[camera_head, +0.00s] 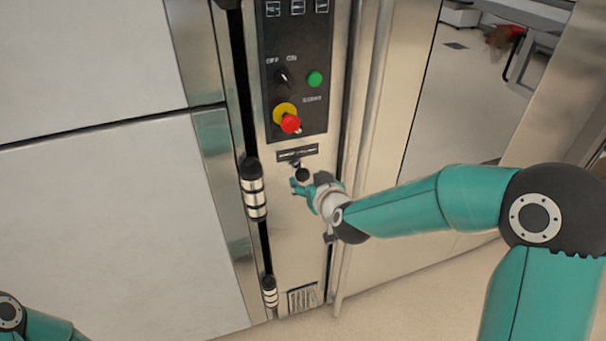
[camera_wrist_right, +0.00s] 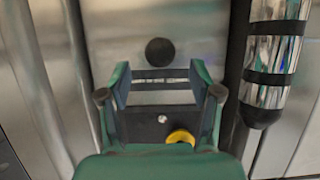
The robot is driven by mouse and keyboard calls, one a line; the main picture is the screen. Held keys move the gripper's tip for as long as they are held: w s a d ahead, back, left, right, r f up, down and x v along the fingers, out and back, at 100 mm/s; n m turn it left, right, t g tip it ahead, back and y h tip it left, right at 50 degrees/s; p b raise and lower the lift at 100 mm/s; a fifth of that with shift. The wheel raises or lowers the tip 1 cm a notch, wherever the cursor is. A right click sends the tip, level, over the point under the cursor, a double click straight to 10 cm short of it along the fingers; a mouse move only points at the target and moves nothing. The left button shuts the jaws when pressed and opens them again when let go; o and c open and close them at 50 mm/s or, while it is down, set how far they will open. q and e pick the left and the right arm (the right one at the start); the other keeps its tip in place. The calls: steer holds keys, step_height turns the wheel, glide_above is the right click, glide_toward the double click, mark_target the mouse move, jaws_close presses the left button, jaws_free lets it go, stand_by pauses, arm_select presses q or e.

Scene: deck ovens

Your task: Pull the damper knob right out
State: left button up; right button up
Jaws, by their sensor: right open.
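The damper knob (camera_head: 302,174) is a round black ball on the steel control column, just below a dark label plate (camera_head: 297,153). In the right wrist view the knob (camera_wrist_right: 160,52) lies midway across, just beyond the fingertips. My right gripper (camera_head: 303,185) is at the knob, close to the column face. In the right wrist view its two teal fingers (camera_wrist_right: 160,72) are apart, with nothing seen held between them. Whether they touch the knob cannot be told. Only part of my left arm shows at the lower left; its gripper is out of view.
Above is a black panel with a red emergency button (camera_head: 290,123) on a yellow collar, a green button (camera_head: 315,79) and a rotary switch (camera_head: 284,77). A hinge cylinder (camera_head: 253,190) stands left of the knob. A vertical pipe (camera_head: 368,90) runs to its right.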

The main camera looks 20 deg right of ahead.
mark_target(304, 176)
steer(key=shift+x, duration=2.7)
jaws_close()
